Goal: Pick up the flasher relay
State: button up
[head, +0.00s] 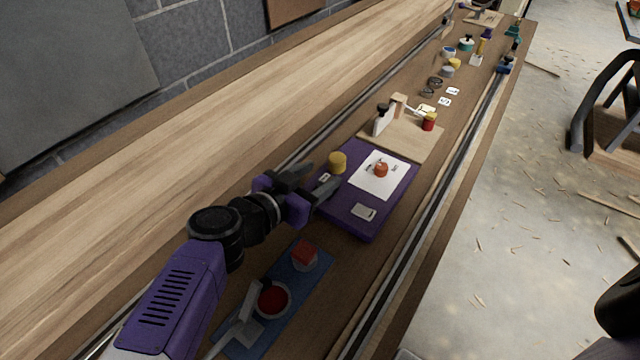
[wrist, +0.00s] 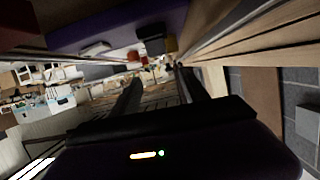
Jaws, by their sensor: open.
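A purple mat (head: 347,219) lies on the long bench. A short yellow cylinder (head: 337,162) stands at its back left corner, and an orange-red round piece (head: 380,169) sits on a white sheet (head: 367,187) on it. I cannot tell for sure which piece is the flasher relay. My gripper (head: 323,177) is open and empty beside the mat's left edge, close to the yellow cylinder and apart from it. In the wrist view a dark block (wrist: 150,38) and a yellow piece (wrist: 171,44) show beyond the open fingers (wrist: 158,76).
A pale grey flat piece (head: 364,212) lies near the mat's front edge. A blue mat (head: 254,347) with a red block (head: 305,253) and a round red-filled container (head: 273,299) is nearer me. A wooden board (head: 411,147) with fixtures stands beyond. A dark rail (head: 398,254) runs along the bench.

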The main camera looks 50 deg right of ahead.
aim_at(325, 180)
jog(key=a+f, duration=0.2)
jog(key=a, duration=0.1)
jog(key=shift+w+y, duration=0.15)
jog(key=shift+y, duration=0.25)
jog(key=p+x, duration=0.1)
jog(key=x, duration=0.2)
jog(key=p+x, duration=0.1)
jog(key=x, duration=0.2)
jog(key=shift+d+r, duration=0.1)
jog(key=shift+d, duration=0.25)
jog(key=shift+w+d+f, duration=0.1)
jog(key=shift+d+f, duration=0.15)
jog(key=shift+d, duration=0.15)
grip_shut()
